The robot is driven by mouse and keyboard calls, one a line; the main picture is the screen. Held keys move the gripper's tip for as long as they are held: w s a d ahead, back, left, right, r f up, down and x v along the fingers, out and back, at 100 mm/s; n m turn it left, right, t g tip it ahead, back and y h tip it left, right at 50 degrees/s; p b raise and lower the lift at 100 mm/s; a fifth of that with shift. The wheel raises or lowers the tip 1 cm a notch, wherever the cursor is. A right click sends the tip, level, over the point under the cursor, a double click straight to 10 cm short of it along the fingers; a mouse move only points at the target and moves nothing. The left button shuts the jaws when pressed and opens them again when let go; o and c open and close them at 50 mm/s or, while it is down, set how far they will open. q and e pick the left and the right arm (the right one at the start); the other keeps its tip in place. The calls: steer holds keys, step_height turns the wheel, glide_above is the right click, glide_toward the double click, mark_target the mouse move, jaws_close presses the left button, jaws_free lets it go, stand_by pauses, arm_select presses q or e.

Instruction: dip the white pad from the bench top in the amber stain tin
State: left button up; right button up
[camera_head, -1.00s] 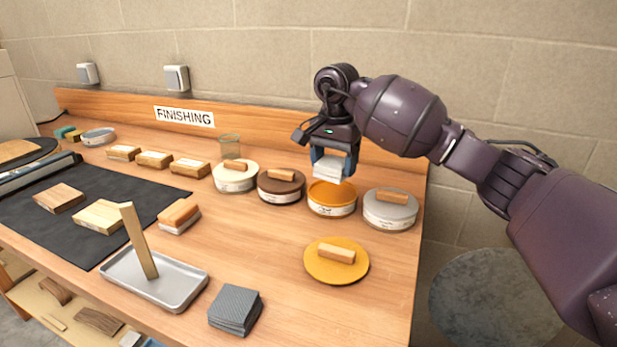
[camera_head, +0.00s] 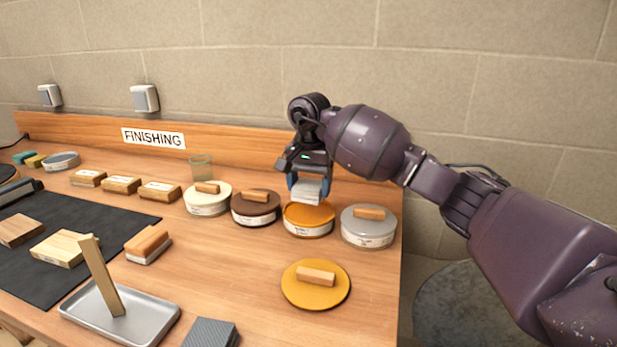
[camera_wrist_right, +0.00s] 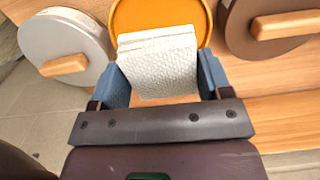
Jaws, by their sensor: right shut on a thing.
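My right gripper (camera_head: 309,182) is shut on the white pad (camera_head: 306,192), which hangs right above the open amber stain tin (camera_head: 308,220). In the right wrist view the pad (camera_wrist_right: 158,62) sits between the two blue fingers, and its far end overlaps the tin's amber opening (camera_wrist_right: 150,12). I cannot tell whether the pad touches the stain. The amber lid (camera_head: 316,291), with a wooden handle, lies on the bench (camera_head: 215,290) in front of the tin. My left gripper is not in view.
A lidded grey tin (camera_head: 368,227) stands right of the amber one; a lidded brown tin (camera_head: 256,209) and a cream tin (camera_head: 208,200) stand to its left. An orange-topped pad block (camera_head: 149,244), a metal tray (camera_head: 140,328) and a grey stack (camera_head: 211,334) are further left.

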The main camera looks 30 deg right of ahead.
mark_target(309, 201)
step_height(309, 201, down, 2)
steer(key=shift+f, duration=0.2)
steer(key=shift+f+b, duration=0.55)
steer(key=shift+f, duration=0.8)
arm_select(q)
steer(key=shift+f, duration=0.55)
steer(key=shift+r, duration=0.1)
arm_select(e)
steer(key=shift+r, duration=0.15)
steer(key=shift+r, duration=0.15)
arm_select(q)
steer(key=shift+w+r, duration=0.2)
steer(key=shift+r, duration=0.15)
arm_select(e)
steer(key=shift+r, duration=1.25)
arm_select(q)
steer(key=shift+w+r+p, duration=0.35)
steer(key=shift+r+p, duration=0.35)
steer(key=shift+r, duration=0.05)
arm_select(e)
steer(key=shift+r, duration=2.5)
